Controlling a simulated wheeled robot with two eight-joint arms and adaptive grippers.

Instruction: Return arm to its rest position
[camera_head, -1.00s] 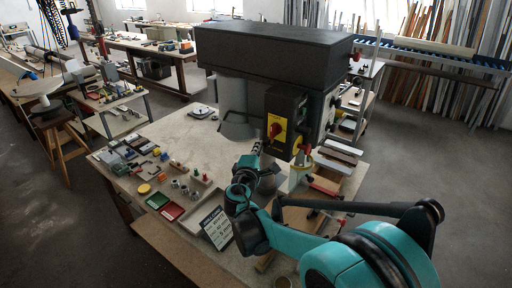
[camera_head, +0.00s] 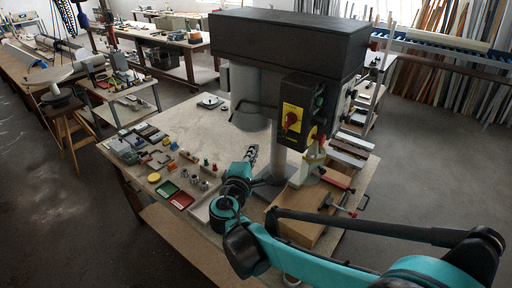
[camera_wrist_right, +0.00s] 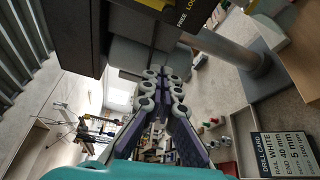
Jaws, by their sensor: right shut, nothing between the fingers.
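My right arm (camera_head: 330,226) is teal and black and comes in from the lower right in the head view. Its gripper (camera_head: 252,152) is over the workbench, just left of the drill press column (camera_head: 275,165). In the right wrist view the two fingers (camera_wrist_right: 164,76) lie close together, shut, with nothing held between them. Whether the fingertips touch the drill press cannot be told. My left gripper is in neither view.
The drill press head (camera_head: 290,50) overhangs the workbench (camera_head: 190,122), with its yellow-red switch (camera_head: 292,118) facing me. Small parts, a green tray (camera_head: 167,189) and a red tray (camera_head: 181,200) lie left. A drill card (camera_wrist_right: 277,153) shows in the wrist view.

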